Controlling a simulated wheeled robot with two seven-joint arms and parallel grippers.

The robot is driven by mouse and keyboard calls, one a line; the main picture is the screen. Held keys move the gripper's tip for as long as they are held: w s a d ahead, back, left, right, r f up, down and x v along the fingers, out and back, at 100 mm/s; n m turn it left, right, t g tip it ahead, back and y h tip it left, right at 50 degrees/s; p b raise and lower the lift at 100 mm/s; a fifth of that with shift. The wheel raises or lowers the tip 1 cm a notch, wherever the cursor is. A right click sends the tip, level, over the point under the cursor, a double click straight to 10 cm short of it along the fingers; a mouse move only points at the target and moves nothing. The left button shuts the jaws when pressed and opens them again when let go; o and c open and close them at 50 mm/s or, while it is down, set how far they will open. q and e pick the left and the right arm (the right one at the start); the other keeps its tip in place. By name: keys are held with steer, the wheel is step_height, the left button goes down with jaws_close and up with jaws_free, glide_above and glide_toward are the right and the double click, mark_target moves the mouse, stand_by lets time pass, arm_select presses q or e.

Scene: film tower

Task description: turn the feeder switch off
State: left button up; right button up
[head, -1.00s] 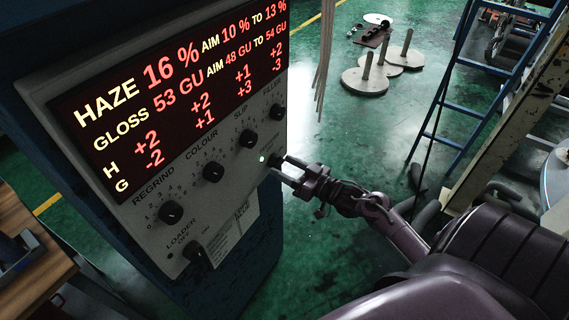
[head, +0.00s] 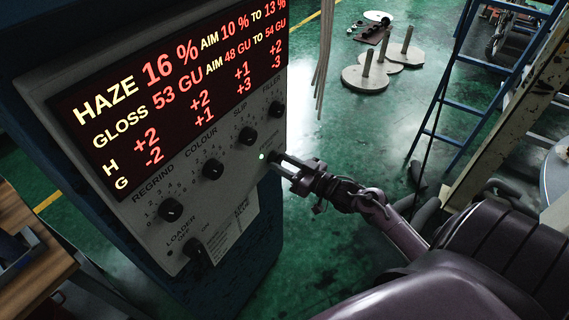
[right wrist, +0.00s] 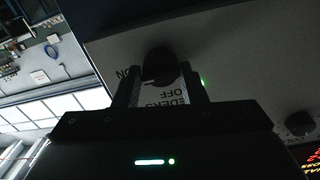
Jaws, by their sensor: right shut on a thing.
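The feeder switch is a round black knob (head: 274,157) at the right edge of the grey control panel (head: 225,185). In the right wrist view the knob (right wrist: 160,64) sits between the fingertips, with the words ON and OFF printed beside it. A pale mark on it seems to point toward ON. My right gripper (head: 282,164) is shut on the knob; its two fingers also show in the right wrist view (right wrist: 163,85). A small green lamp (head: 262,156) beside the switch is lit. My left gripper is not in view.
Other black knobs, such as the slip knob (head: 248,136) and filler knob (head: 277,109), sit nearby under a red-lettered display (head: 170,85). The loader switch (head: 195,250) is lower left. A blue ladder (head: 450,95) stands at right. Green floor between is open.

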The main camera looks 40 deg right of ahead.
steer(key=shift+f, duration=0.1)
steer(key=n+b, duration=0.5)
steer(key=n, duration=0.8)
steer(key=shift+f+n+y, duration=0.15)
steer(key=shift+n+y, duration=0.15)
steer(key=n+b, duration=0.1)
steer(key=n, duration=0.3)
steer(key=shift+n, duration=0.3)
steer(key=o, duration=0.9)
steer(key=shift+d, duration=0.1)
steer(key=shift+o, duration=0.2)
steer(key=shift+r, duration=0.2)
